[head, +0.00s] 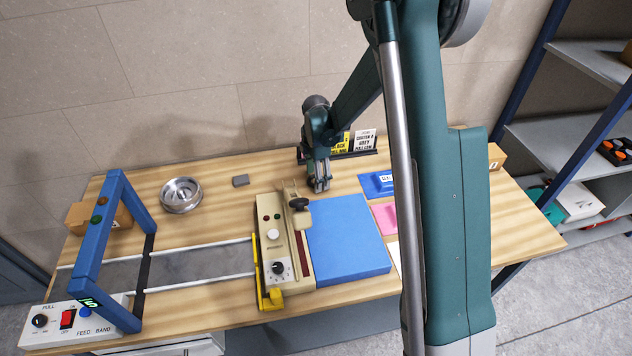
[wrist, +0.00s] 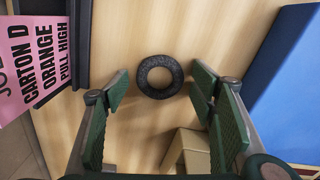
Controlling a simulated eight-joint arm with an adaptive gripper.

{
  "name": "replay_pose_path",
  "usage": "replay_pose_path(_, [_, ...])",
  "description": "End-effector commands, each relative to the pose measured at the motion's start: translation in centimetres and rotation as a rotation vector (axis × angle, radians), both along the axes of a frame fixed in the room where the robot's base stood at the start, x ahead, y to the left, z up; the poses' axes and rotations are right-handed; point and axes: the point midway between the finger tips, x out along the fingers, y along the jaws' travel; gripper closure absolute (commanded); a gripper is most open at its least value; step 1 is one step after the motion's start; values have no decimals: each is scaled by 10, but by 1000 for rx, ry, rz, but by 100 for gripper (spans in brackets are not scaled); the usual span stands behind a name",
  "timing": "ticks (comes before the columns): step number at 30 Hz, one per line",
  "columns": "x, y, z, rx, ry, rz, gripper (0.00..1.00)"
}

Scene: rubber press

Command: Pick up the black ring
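The black ring (wrist: 159,77) lies flat on the wooden table in the wrist view, near the upper middle, with bare wood showing through its hole. My gripper (wrist: 160,88) is open, with one green-padded finger on each side of the ring in the picture. No finger visibly touches the ring, and how far above the table the fingertips are is hard to tell. In the head view my gripper (head: 319,187) points down over the back part of the table, and the ring cannot be made out there.
A beige press (head: 285,240) with a black knob and a blue mat (head: 346,240) are close in front of my gripper. Cards stand in a dark rack behind it; a pink card (wrist: 32,66) shows in the wrist view. A metal bowl (head: 181,195) and grey block (head: 241,180) stand left.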

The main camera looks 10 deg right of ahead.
Motion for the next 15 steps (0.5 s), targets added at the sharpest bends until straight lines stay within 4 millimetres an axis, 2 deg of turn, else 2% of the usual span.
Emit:
replay_pose_path(1, [0, 0, 0, 0, 0, 0, 52])
replay_pose_path(5, [0, 0, 0, 0, 0, 0, 69])
replay_pose_path(6, [0, 0, 0, 0, 0, 0, 70])
replay_pose_path(15, [0, 0, 0, 0, 0, 0, 70])
